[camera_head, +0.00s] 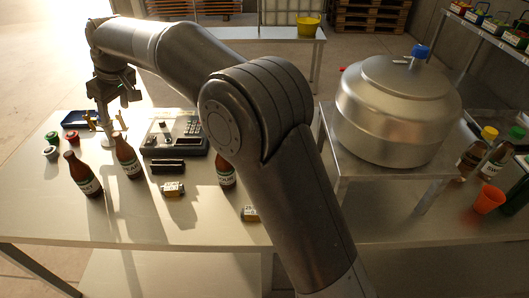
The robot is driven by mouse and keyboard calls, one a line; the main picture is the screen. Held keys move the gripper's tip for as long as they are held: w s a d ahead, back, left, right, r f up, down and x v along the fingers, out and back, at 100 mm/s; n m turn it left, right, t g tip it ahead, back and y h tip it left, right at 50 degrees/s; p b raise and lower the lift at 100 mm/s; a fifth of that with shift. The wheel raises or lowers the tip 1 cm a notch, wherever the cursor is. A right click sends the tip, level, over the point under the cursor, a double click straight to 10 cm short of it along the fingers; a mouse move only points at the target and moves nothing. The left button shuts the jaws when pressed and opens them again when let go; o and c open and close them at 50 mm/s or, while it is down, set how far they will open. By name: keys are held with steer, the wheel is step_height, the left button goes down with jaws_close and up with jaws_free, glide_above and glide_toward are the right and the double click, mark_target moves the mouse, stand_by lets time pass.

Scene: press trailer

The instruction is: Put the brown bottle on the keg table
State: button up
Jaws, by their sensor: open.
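Several brown bottles with white and green labels stand on the long metal table (45,215): one at the front left (82,176), one beside it to the right (127,158), and one (226,172) partly hidden behind my arm. My gripper (105,122) points down near the table's far left, behind the bottles; it is open. A pale upright shape shows between its fingers, but I cannot tell what it is or whether they touch it. The keg table (436,168) stands at the right with a large metal keg (393,110) covering most of its top.
A dark keypad device (175,135) and small yellowish blocks (173,189) lie mid-table. Small cups (72,137) and a blue tray (76,119) are at the left. Bottles (475,153) and an orange cup (488,199) stand right of the keg. My arm spans the middle.

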steer(key=s+d+r+m+t+h, duration=0.1)
steer(key=s+d+r+m, duration=0.1)
steer(key=d, duration=0.8)
steer(key=s+d+r+m+t, duration=0.1)
steer(key=d+r+m, duration=0.15)
steer(key=d, duration=0.85)
steer(key=s+d+r+m+h, duration=0.1)
steer(key=s+d+r+m, duration=0.1)
steer(key=d, duration=0.8)
steer(key=s+d+f+m+t+h, duration=0.1)
steer(key=s+d+f+m, duration=0.2)
steer(key=s+d, duration=0.6)
steer(key=s+d+f+m+h, duration=0.1)
steer(key=s+d+f+m, duration=0.2)
steer(key=s+d, duration=0.7)
step_height(320, 180, down, 3)
steer(key=shift+s+d+r+m+t, duration=0.15)
steer(key=shift+s+d+m+t, duration=0.2)
steer(key=shift+d, duration=0.8)
steer(key=o, duration=0.3)
steer(key=shift+s+d+f, duration=0.2)
steer(key=shift+s+f, duration=0.15)
steer(key=shift+o, duration=1.2)
